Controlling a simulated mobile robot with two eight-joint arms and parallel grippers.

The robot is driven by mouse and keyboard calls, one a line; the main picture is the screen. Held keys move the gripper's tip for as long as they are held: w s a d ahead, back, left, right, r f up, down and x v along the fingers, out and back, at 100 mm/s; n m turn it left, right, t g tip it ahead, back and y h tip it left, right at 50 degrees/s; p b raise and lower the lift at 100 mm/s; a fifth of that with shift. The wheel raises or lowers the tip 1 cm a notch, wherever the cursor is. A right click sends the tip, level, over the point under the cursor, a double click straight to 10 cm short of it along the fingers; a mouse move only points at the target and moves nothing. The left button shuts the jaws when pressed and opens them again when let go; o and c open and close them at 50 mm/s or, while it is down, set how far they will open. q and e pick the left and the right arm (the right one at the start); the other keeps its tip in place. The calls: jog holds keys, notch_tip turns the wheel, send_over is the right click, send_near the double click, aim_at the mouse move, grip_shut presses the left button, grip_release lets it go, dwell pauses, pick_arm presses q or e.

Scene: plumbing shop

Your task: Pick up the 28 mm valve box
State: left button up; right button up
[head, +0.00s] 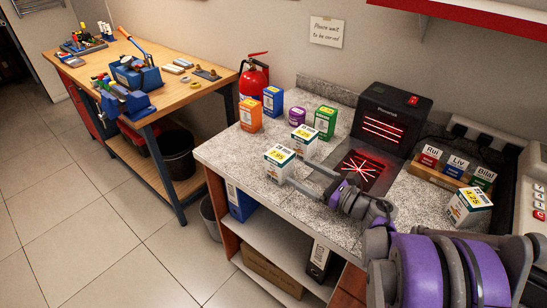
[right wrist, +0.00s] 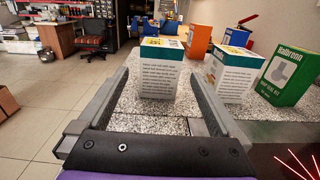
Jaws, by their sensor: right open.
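Three white-and-teal boxes with yellow price labels show in the head view; I cannot read which one is marked 28 mm. One box (head: 279,165) stands upright near the counter's front left edge. A second box (head: 304,142) stands just behind it, and a third (head: 468,207) is at the right. My right gripper (head: 299,173) is open and empty, low over the counter, pointing at the nearest box. In the right wrist view that box (right wrist: 160,78) stands between the lines of the two fingers, and the second (right wrist: 229,80) is outside the right finger. My left gripper is not in view.
Orange (head: 250,115), blue (head: 272,101) and green (head: 325,122) boxes and a purple tin (head: 297,115) stand behind on the stone counter (head: 233,150). A black scanner (head: 391,118) with red lines is at the back. A wooden holder (head: 435,180) has name-labelled boxes.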

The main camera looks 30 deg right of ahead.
aim_at(287, 165)
jog(key=x, duration=0.3)
jog(key=shift+w+a+r, duration=0.1)
jog(key=shift+a+r, duration=0.05)
jog(key=shift+a, duration=0.05)
jog(key=x, duration=0.3)
jog(key=p+x, duration=0.1)
jog(key=x, duration=0.2)
jog(key=shift+w+d+r, duration=0.1)
jog(key=shift+d, duration=0.15)
grip_shut()
